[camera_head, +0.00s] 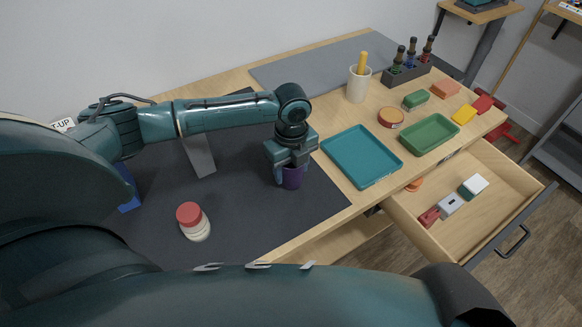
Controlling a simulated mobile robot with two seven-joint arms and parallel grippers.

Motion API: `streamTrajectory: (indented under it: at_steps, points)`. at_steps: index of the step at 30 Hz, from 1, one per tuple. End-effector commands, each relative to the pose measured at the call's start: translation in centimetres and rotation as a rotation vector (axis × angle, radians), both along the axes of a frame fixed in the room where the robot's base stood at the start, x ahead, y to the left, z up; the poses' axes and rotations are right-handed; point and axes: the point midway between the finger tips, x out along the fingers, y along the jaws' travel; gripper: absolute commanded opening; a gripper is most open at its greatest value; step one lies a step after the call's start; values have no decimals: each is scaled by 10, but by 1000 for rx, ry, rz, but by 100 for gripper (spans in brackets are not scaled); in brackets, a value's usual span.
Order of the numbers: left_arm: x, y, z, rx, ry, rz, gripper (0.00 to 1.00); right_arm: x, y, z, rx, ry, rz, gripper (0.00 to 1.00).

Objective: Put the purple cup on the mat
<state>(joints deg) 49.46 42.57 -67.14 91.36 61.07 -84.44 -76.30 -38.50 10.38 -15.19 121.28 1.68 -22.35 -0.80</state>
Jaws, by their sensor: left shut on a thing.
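The purple cup (292,178) is at the middle of the view, over the right part of a dark mat (270,220). My left gripper (290,168) reaches down from above and is shut on the cup, hiding its upper part. The cup looks upright. I cannot tell whether its base touches the dark mat. A second, grey mat (325,65) lies along the back of the table. My right gripper is not in view.
A teal tray (361,157) lies right of the cup, with a green tray (429,134) beyond. A white holder (358,86) and a bottle rack (405,74) stand behind. An open drawer (455,196) juts out at right.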

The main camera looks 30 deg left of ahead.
Motion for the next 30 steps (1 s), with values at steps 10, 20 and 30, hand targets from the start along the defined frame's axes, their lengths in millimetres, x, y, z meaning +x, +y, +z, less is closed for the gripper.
streamTrajectory:
  at_steps: [10, 20, 30]
  points:
    - [0, 0, -4, -1, -1, 0, 31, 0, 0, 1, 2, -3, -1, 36]
    - [0, 0, -4, -1, -1, 1, 74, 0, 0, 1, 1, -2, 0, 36]
    - [1, 0, 4, 0, -2, 0, 74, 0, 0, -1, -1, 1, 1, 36]
